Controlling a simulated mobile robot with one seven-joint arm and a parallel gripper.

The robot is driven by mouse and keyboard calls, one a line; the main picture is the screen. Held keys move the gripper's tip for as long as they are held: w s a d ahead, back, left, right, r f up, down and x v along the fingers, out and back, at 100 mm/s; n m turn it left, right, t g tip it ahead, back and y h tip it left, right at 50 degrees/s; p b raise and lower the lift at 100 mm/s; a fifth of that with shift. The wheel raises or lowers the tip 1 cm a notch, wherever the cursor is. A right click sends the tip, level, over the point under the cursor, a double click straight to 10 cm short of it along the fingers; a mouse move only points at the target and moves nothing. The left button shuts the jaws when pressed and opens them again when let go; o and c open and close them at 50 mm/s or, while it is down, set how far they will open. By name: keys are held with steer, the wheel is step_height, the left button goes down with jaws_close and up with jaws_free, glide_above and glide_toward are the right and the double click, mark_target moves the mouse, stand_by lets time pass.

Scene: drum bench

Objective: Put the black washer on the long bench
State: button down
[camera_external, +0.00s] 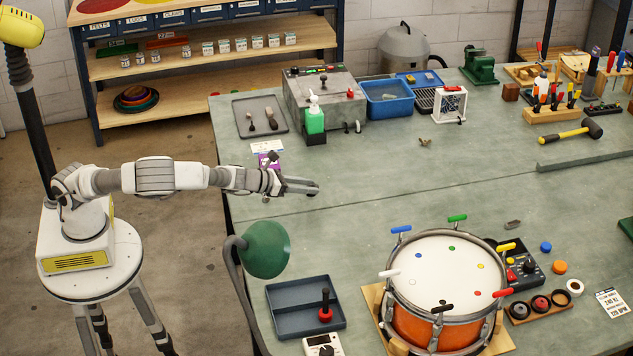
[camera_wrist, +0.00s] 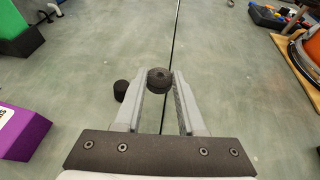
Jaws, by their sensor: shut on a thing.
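The black washer (camera_wrist: 160,79) shows in the wrist view as a small dark round piece with a hole, between the fingertips of my gripper (camera_wrist: 159,88). The fingers are shut on it. In the outside view my gripper (camera_external: 314,188) is stretched out over the left part of the long bench (camera_external: 370,190), a grey-green top, and I cannot make out the washer there. The bench surface (camera_wrist: 70,80) lies below the washer in the wrist view. A dark round shape (camera_wrist: 120,91) shows beside the left finger; I cannot tell whether it is an object or a shadow.
A drum (camera_external: 440,275), green lamp (camera_external: 265,250) and blue-grey tray (camera_external: 290,310) are nearer the front. A long seam crosses the bench. The bench middle is mostly clear.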

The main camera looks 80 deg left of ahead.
steer(key=shift+n+y, duration=0.7)
steer(key=shift+y, duration=0.1)
steer(key=x, duration=0.2)
steer(key=b+x, duration=0.1)
steer(key=x, duration=0.2)
steer(key=r+b+x, duration=0.1)
steer(key=x, duration=0.2)
steer(key=shift+w+a, duration=0.1)
steer(key=shift+a, duration=0.1)
steer(key=shift+n+y, duration=0.5)
steer(key=shift+y, duration=0.1)
steer(key=w, duration=0.1)
steer(key=w+a+b, duration=0.1)
steer(key=w+a+r, duration=0.1)
steer(key=shift+w, duration=0.3)
steer(key=w+a+r+n+g+y+b, duration=0.2)
steer(key=a+r+n+y, duration=0.1)
steer(key=a+r, duration=0.3)
steer(key=w+a+r+n+g+y+b, duration=0.1)
steer(key=w+a+r+n+y+b, duration=0.15)
steer(key=a+r, duration=0.35)
step_height(320, 180, down, 6)
steer(key=a, duration=0.1)
steer(key=shift+w+a+f+g, duration=0.2)
steer(key=shift+g, duration=0.1)
